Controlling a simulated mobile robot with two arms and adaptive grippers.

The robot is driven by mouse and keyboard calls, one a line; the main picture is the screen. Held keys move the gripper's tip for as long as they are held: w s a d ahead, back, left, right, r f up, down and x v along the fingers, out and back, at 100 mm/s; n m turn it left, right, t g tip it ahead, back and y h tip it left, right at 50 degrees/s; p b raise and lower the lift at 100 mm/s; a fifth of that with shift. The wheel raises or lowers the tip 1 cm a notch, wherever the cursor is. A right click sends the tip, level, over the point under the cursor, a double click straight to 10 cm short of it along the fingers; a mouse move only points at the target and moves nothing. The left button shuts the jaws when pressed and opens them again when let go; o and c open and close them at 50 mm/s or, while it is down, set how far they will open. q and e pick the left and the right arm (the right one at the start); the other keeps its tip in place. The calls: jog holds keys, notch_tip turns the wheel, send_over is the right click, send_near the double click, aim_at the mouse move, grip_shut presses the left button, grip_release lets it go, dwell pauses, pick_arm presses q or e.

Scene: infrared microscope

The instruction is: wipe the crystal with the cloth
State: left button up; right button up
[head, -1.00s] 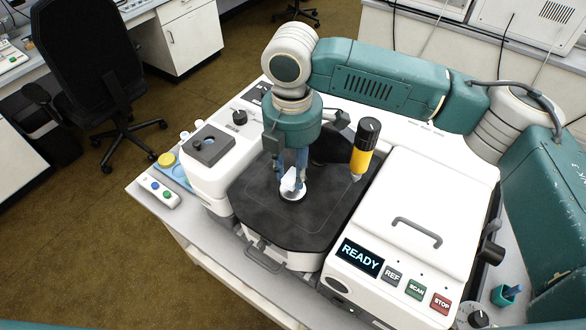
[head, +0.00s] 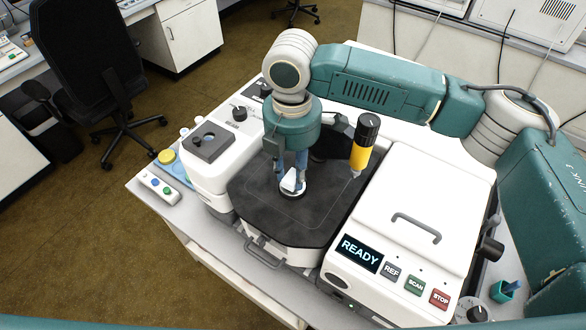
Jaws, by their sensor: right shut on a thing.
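My right gripper (head: 291,180) points down over the black stage of the microscope (head: 300,225). It is shut on a white cloth (head: 289,183), which bunches between the blue-grey fingers. The cloth is low over a small round white-rimmed mount (head: 292,194) on the stage. The crystal is not clearly seen; the cloth and fingers cover the middle of the mount. I cannot tell whether the cloth touches it. My left gripper is not in view.
A yellow and black pressing tower (head: 362,150) stands right of the gripper. The white housing (head: 400,220) with a READY display (head: 360,255) and buttons lies to the right. A grey block (head: 205,143) sits on the left unit. The front of the stage is clear.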

jog(key=shift+f, duration=0.4)
dwell(0.5)
jog(key=shift+w+d+r+p, duration=0.1)
jog(key=shift+w+d+p, duration=0.1)
jog(key=shift+p, duration=0.2)
jog(key=shift+w, duration=0.15)
